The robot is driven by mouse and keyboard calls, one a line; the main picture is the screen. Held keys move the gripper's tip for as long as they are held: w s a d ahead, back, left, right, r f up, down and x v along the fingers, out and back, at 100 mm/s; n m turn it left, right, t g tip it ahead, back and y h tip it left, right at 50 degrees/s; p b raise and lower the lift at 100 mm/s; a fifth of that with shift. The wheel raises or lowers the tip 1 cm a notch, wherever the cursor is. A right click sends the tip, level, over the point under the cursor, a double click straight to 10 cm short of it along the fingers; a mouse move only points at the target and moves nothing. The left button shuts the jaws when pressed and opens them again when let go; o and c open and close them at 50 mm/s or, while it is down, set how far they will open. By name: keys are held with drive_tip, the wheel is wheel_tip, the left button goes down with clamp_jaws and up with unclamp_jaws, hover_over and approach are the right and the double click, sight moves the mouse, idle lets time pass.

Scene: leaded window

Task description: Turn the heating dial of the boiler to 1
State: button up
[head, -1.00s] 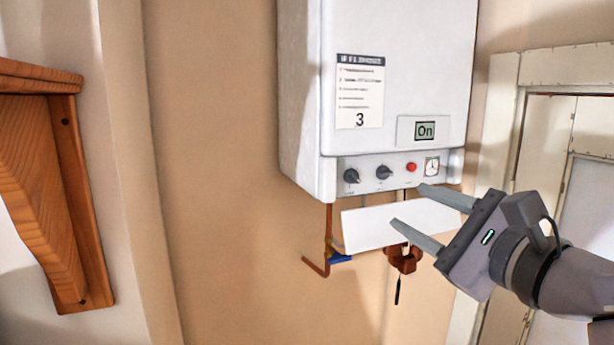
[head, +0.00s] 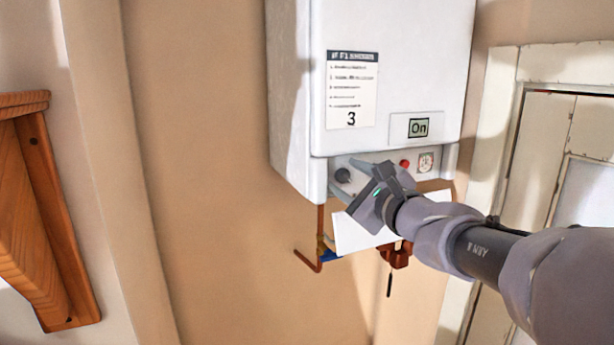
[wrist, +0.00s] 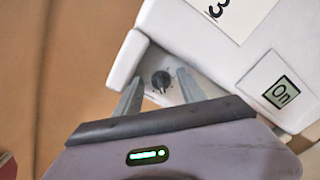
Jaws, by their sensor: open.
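The white boiler (head: 392,75) hangs on the tan wall, with a grey control strip along its lower front. A dark round dial (head: 343,175) sits at the left end of this strip. It also shows in the wrist view (wrist: 161,80), between the two fingers. My gripper (head: 344,177) is open, with one finger on each side of this left dial; I cannot tell whether they touch it. The second dial, to its right, is hidden behind my gripper. The left dial's markings are too small to read.
A red button (head: 405,163) and a small round gauge (head: 426,162) sit right on the strip. A display (head: 418,127) reads "On"; a card (head: 351,90) shows a large 3. Pipes (head: 320,245) and a white panel hang below. A wooden shelf (head: 40,220) stands left.

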drive_tip(key=shift+w+f, duration=0.1)
drive_tip(key=shift+w, duration=0.05)
clamp_jaws()
drive_tip(key=shift+f+b, duration=0.1)
drive_tip(key=shift+b, duration=0.4)
drive_tip(key=n+b, duration=0.1)
drive_tip(key=b, duration=0.1)
drive_tip(key=n+b, duration=0.2)
drive_tip(key=b, duration=0.1)
drive_tip(key=shift+f, duration=0.3)
drive_tip(key=n+b, duration=0.5)
drive_tip(key=b, duration=0.3)
drive_tip(key=shift+f, duration=0.1)
drive_tip(key=n+b, duration=0.5)
drive_tip(key=b, duration=0.1)
drive_tip(key=shift+f+n, duration=0.1)
drive_tip(key=shift+n, duration=0.3)
drive_tip(key=shift+n+b, duration=2)
